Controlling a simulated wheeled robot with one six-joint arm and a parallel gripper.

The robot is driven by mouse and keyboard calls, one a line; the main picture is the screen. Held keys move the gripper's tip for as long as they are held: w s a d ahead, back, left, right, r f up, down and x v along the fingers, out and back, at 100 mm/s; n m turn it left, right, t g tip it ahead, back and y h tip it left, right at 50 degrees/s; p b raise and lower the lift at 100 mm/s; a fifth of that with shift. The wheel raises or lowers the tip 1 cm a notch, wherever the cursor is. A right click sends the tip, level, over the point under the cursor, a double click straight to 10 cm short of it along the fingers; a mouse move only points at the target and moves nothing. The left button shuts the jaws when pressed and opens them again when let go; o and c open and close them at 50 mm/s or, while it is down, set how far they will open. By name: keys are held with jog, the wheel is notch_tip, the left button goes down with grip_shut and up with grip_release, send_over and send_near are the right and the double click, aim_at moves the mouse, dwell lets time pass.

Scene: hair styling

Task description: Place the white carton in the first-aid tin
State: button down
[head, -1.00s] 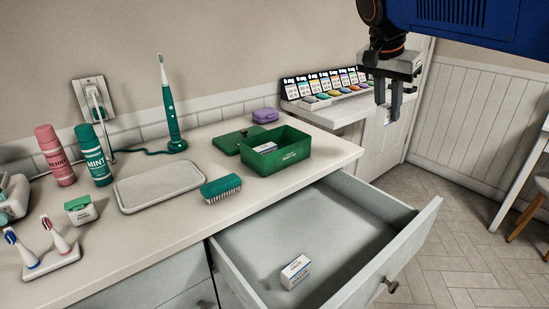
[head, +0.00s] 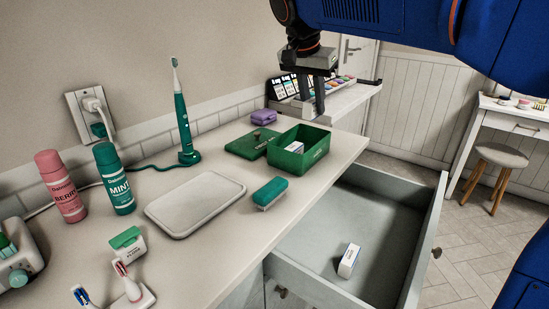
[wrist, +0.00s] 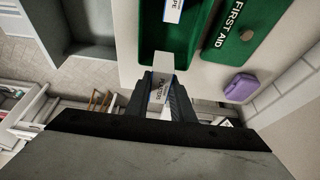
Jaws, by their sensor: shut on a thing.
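My gripper (head: 317,98) is shut on a white carton (wrist: 162,66) with a dark-lettered label, held between the fingers in the wrist view. In the head view the carton is mostly hidden by the fingers. The open green first-aid tin (head: 313,158) stands on the counter below my gripper. The wrist view shows the tin (wrist: 153,35) just beyond the held carton, which overlaps its near edge in the picture. I cannot tell the height between them. Another small white carton (head: 294,146) is inside the tin. The green lid (head: 243,144) marked FIRST AID lies beside it.
An open drawer (head: 395,215) holds a white carton (head: 349,260). A green brush (head: 270,192), pale tray (head: 195,206), purple soap box (head: 263,116) and electric toothbrush (head: 183,120) are on the counter. A display of small packs (head: 290,87) is behind my gripper.

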aim_at(305, 118)
jog(key=shift+s+a+f, duration=0.1)
jog(key=shift+a+f, duration=0.1)
jog(key=shift+a, duration=0.1)
notch_tip(305, 118, down, 5)
jog(key=shift+a+r, duration=0.1)
jog(key=shift+a, duration=0.05)
jog(key=shift+f, duration=2.4)
jog(key=c, duration=1.5)
grip_release()
jog(key=shift+f, duration=0.1)
jog(key=shift+c, duration=0.2)
jog(key=v, duration=1.2)
